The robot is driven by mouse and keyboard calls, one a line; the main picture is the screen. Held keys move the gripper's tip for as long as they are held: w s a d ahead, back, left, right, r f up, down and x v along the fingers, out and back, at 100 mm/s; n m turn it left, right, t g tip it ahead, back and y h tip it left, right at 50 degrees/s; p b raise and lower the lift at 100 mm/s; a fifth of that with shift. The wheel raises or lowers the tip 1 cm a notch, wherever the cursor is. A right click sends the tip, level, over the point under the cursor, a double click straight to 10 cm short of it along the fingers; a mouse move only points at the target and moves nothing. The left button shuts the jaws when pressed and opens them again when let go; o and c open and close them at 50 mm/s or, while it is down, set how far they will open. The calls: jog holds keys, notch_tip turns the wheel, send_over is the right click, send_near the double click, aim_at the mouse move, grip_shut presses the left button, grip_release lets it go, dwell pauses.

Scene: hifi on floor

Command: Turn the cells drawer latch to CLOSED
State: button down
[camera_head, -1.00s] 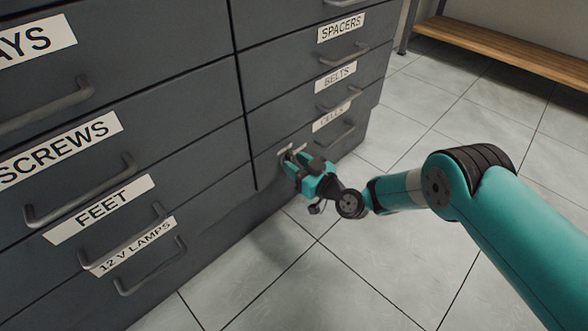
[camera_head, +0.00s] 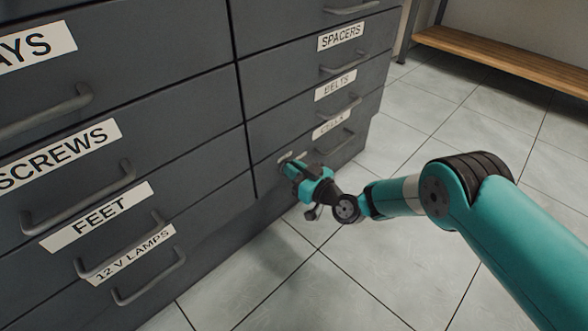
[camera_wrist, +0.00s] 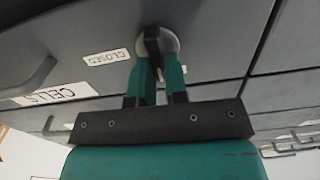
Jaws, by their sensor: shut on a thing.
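The cells drawer (camera_head: 275,175) is the low dark grey drawer in the right column, with its CELLS label (camera_head: 331,124) at its upper right; the label also shows in the wrist view (camera_wrist: 52,93). In the wrist view the latch is a dark lever (camera_wrist: 153,40) on a round pale plate (camera_wrist: 170,42). A small CLOSED label (camera_wrist: 106,57) is left of the plate. My gripper (camera_wrist: 158,72) is shut on the latch lever, one teal finger on each side. In the head view my gripper (camera_head: 296,168) hides most of the latch.
The drawer's handle (camera_wrist: 30,76) is left of the latch in the wrist view. Other labelled drawers with projecting handles surround it, including BELTS (camera_head: 335,84) and 12 V LAMPS (camera_head: 136,253). The tiled floor (camera_head: 400,270) is clear; a wooden bench (camera_head: 500,58) stands behind.

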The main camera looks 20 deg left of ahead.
jog(key=shift+w+d+f+m+b, duration=0.15)
jog(key=shift+f+m+b, duration=0.15)
jog(key=shift+m, duration=2.55)
jog(key=shift+w+f+m+b, duration=0.2)
jog(key=shift+m+b, duration=0.25)
jog(key=shift+m, duration=2.45)
jog(key=shift+w+d+f+m+b, duration=0.1)
jog(key=shift+w+f+m+b, duration=0.2)
jog(key=shift+m, duration=2.55)
jog(key=shift+s+r+m, duration=0.1)
jog(key=shift+s+m, duration=0.05)
jog(key=shift+m, duration=0.15)
jog(key=c, duration=1.1)
grip_release()
jog(key=shift+c, duration=0.2)
